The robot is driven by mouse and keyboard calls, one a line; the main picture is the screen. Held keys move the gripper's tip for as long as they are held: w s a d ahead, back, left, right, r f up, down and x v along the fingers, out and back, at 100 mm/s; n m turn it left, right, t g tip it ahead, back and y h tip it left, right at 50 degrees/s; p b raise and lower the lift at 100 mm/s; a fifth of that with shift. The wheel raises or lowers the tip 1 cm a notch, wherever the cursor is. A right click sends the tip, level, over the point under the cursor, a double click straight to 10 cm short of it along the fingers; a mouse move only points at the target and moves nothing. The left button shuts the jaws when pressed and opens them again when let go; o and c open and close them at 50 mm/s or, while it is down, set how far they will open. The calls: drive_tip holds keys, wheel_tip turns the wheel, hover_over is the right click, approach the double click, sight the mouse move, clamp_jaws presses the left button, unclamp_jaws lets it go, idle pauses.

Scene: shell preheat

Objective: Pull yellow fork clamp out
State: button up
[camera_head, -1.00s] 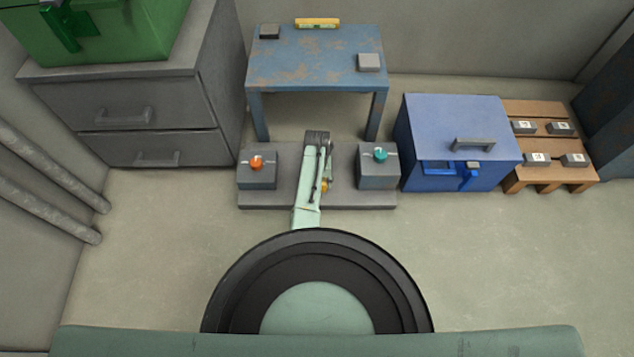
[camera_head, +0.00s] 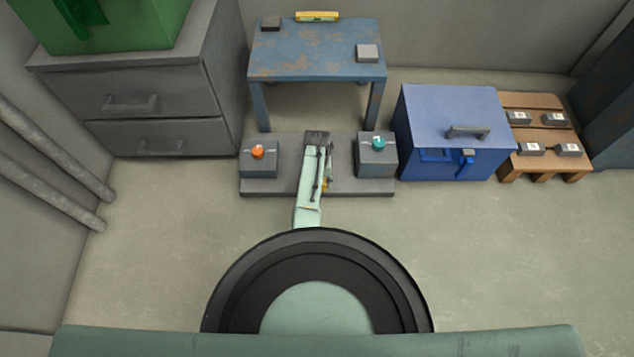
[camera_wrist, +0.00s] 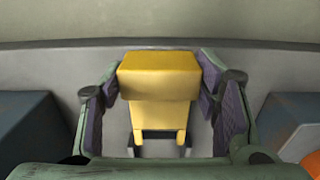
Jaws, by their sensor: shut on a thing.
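The yellow fork clamp (camera_wrist: 159,85) sits between my gripper's fingers in the wrist view, a yellow block with two prongs at its lower end. My gripper (camera_wrist: 165,95) is shut on it, one purple-padded finger on each side. A dark slotted part shows around the prongs; I cannot tell if they touch it. In the head view my arm hides most of the gripper, and only a sliver of the yellow clamp (camera_head: 324,186) shows beside it, above the front part of the grey base plate (camera_head: 285,183).
A block with an orange knob (camera_head: 258,160) stands left of my arm, one with a teal knob (camera_head: 377,158) right. A rusty blue table (camera_head: 310,55) stands behind. A blue box (camera_head: 450,115) and a wooden pallet (camera_head: 538,103) are at right. Front floor is clear.

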drive_tip(key=shift+s+f, duration=0.1)
drive_tip(key=shift+s, duration=0.2)
drive_tip(key=o, duration=1.7)
drive_tip(key=shift+w, duration=0.1)
wheel_tip(320, 180, up, 12)
